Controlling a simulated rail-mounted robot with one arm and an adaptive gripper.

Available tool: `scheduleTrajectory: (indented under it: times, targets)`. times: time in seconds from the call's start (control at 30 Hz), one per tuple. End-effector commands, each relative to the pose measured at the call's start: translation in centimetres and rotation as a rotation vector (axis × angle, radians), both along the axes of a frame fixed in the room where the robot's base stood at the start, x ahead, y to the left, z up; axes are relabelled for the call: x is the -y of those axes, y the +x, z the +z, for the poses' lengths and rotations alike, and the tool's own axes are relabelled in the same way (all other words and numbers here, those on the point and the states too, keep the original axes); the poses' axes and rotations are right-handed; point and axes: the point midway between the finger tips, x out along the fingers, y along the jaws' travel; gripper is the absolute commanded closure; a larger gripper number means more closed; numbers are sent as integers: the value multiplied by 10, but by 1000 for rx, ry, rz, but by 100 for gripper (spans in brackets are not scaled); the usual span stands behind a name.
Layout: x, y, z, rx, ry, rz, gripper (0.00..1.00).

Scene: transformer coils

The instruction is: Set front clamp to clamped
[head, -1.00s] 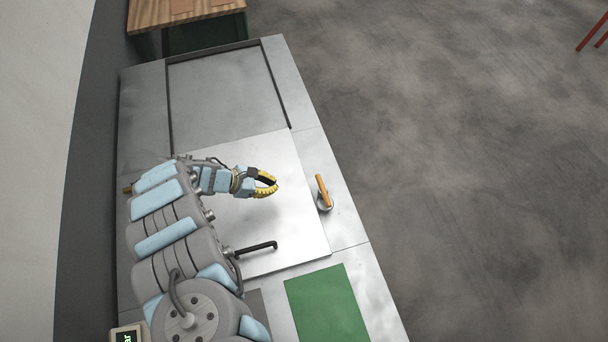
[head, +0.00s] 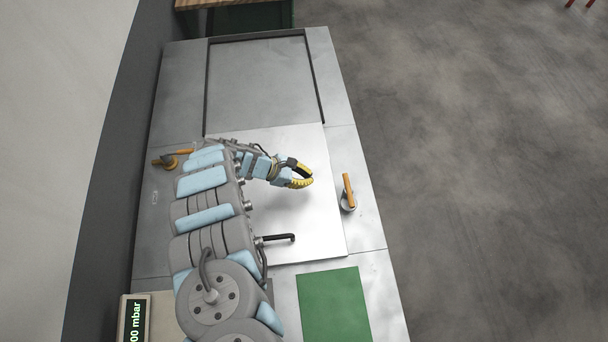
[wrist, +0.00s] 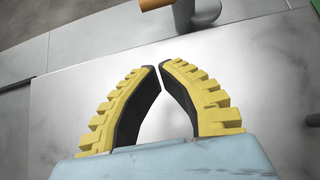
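A clamp with an orange handle (head: 348,188) on a grey round base stands at the right edge of the bright metal plate (head: 315,225). A second orange-handled clamp (head: 170,161) stands at the left, partly behind my arm. I cannot tell from the pictures which is the front one. My gripper (head: 311,178), with yellow and black fingers, is over the plate, left of the right-hand clamp and apart from it. In the wrist view my gripper (wrist: 160,65) has its fingertips almost together with nothing between them. The clamp's grey base (wrist: 205,10) and handle end (wrist: 155,4) show at the top edge.
A black bar handle (head: 278,238) sticks up from the plate's near part. A green mat (head: 334,305) lies on the near table. A pressure display (head: 136,320) stands at lower left. A recessed panel (head: 262,80) lies behind the plate. Open floor is on the right.

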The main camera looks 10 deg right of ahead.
Motion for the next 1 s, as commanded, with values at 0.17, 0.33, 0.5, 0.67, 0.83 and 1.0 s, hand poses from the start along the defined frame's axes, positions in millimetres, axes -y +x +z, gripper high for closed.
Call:
scheduleTrajectory:
  times: [0.17, 0.33, 0.5, 0.67, 0.83, 1.0]
  targets:
    - [18, -2, -15, -2, -2, -2, 100]
    - [32, -2, -26, -3, -2, -2, 100]
    - [46, -1, -38, 0, -1, -2, 100]
    - [64, -1, -37, -3, -2, -2, 100]
    - [82, -1, -33, -3, -3, -2, 100]
    - [89, -1, -33, -2, -2, 0, 100]
